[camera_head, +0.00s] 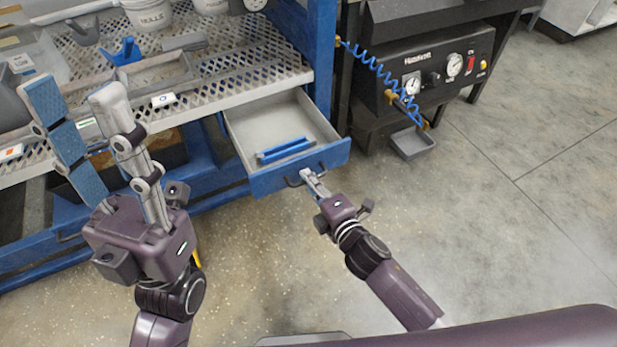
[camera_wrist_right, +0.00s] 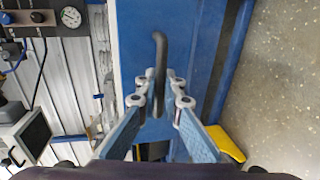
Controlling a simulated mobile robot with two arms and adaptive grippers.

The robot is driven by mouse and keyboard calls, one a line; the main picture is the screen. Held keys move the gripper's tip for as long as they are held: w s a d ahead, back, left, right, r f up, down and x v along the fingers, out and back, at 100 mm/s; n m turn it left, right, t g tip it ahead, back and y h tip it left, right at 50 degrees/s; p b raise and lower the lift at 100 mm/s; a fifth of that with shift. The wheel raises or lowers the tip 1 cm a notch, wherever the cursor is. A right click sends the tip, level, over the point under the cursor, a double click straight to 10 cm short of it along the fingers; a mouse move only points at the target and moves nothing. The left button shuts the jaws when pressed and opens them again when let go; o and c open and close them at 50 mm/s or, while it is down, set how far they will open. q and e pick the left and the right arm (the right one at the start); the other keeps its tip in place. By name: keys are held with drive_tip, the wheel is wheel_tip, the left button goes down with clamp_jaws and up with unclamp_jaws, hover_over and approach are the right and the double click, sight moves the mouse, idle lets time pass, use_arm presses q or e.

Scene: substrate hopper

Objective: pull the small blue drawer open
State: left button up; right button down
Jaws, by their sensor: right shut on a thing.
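The small blue drawer (camera_head: 300,165) is in the head view, below the right end of the perforated bench. It stands out from the blue frame, and its grey inside shows, with a blue bar-like object (camera_head: 284,150) lying in it. My right gripper (camera_head: 306,176) is at the drawer front, shut on its dark handle (camera_head: 292,182). In the right wrist view the dark handle (camera_wrist_right: 160,60) runs between the fingers against the blue front. My left gripper (camera_head: 75,95) is raised in front of the bench at the left, its fingers apart and empty.
The perforated bench (camera_head: 240,75) carries trays, a scoop and white buckets (camera_head: 148,14). A black control box with gauges (camera_head: 440,70) stands to the right, with a blue coiled hose and a small grey tray (camera_head: 412,143) below. The floor in front of the drawer is clear apart from my arm.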

drive_tip(key=c, duration=2.3)
unclamp_jaws()
drive_tip(key=shift+c, duration=0.2)
drive_tip(key=shift+s, duration=0.1)
drive_tip(key=v, duration=1.2)
